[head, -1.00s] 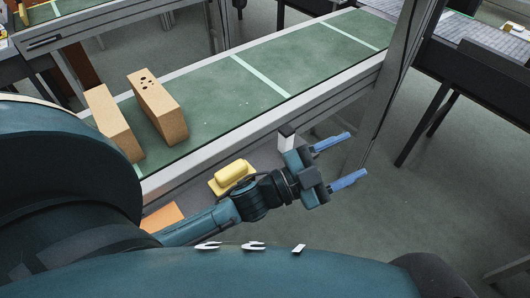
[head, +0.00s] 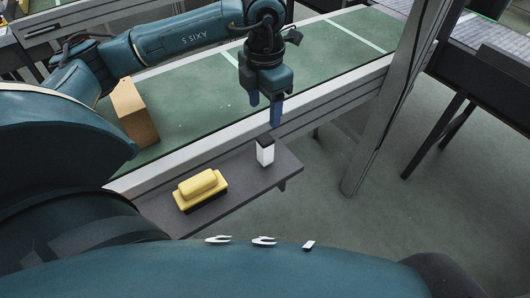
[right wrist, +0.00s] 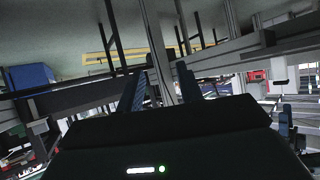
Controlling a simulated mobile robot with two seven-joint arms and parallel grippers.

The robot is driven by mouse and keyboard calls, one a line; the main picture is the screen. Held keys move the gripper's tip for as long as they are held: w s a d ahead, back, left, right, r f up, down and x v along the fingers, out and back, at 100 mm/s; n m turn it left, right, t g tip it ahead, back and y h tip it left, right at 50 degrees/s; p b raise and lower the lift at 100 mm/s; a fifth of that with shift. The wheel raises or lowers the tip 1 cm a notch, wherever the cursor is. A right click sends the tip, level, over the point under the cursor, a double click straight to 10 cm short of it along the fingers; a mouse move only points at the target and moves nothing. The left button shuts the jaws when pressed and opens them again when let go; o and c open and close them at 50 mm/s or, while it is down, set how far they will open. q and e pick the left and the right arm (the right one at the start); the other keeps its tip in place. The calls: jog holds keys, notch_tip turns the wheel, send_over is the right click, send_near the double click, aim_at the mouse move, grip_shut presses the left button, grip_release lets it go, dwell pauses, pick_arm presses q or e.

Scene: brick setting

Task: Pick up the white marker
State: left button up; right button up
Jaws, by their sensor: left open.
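The white marker (head: 265,154), a short upright white block with a black top, stands on a narrow dark shelf (head: 235,190) beside the conveyor in the head view. My left gripper (head: 265,112) is above and slightly behind it in the picture, blue fingers pointing down, open and empty. The fingertips are apart from the marker. My right gripper (right wrist: 160,88) shows only in the right wrist view, its two dark blue fingers spread with nothing seen between them. The marker is not seen in that view.
A yellow block on a dark base (head: 201,188) lies on the shelf, left of the marker. A grey post (head: 385,110) stands at right. Shelf between block and marker is clear.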

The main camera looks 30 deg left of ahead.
aim_at(265, 138)
pick_arm(q)
notch_tip(265, 138, down, 6)
jog(key=shift+f, duration=0.3)
jog(key=f+p, duration=0.1)
jog(key=f, duration=0.3)
jog(key=shift+w, duration=0.2)
jog(key=shift+f, duration=0.65)
pick_arm(e)
jog(key=shift+w+d, duration=0.15)
jog(key=shift+d, duration=0.2)
pick_arm(q)
jog(key=shift+c, duration=0.4)
jog(key=c, duration=1)
pick_arm(e)
jog(key=shift+r, duration=0.2)
